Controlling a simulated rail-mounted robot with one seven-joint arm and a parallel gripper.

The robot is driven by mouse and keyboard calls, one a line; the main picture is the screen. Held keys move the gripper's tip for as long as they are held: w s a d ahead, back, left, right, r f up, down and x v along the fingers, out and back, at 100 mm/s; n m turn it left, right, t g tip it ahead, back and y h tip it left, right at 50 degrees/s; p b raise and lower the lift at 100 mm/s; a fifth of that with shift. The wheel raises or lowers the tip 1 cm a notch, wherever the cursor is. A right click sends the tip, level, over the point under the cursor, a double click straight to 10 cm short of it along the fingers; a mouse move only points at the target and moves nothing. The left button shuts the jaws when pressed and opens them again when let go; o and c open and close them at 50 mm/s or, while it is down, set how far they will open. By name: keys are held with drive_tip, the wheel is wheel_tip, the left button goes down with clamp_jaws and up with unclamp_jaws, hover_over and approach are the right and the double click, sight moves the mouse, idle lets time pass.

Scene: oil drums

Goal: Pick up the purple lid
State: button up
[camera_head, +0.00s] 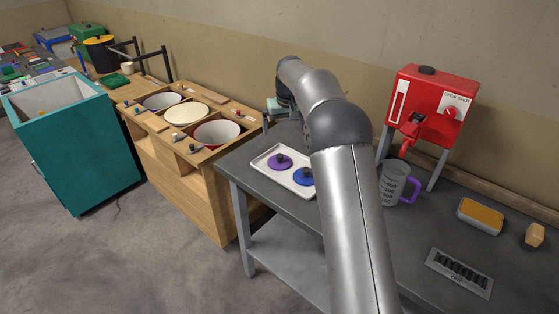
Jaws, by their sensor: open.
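The purple lid (279,162), a round disc with a dark knob, lies on a pale tray (262,157) on the grey workbench. A blue lid (303,177) lies beside it on the right, partly close to my arm's outline. My gripper (275,108) is small in view above and behind the tray, partly covered by my arm. It is open and apart from the purple lid. Its fingertips are hard to make out.
A wooden stand with round pots (216,133) is left of the bench. On the bench's right are a red dispenser (436,93), a grey jug (392,186) with a purple handle, a yellow-topped tin (480,215) and a floor-style grate (459,272). My arm crosses the middle.

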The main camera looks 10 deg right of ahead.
drive_tip(key=p, duration=0.2)
approach(280, 155)
drive_tip(key=x, duration=0.5)
drive_tip(key=shift+s, duration=0.15)
drive_tip(key=shift+p+x, duration=1.25)
drive_tip(key=shift+x, duration=1.4)
drive_tip(key=shift+r, duration=0.1)
drive_tip(key=c, duration=0.9)
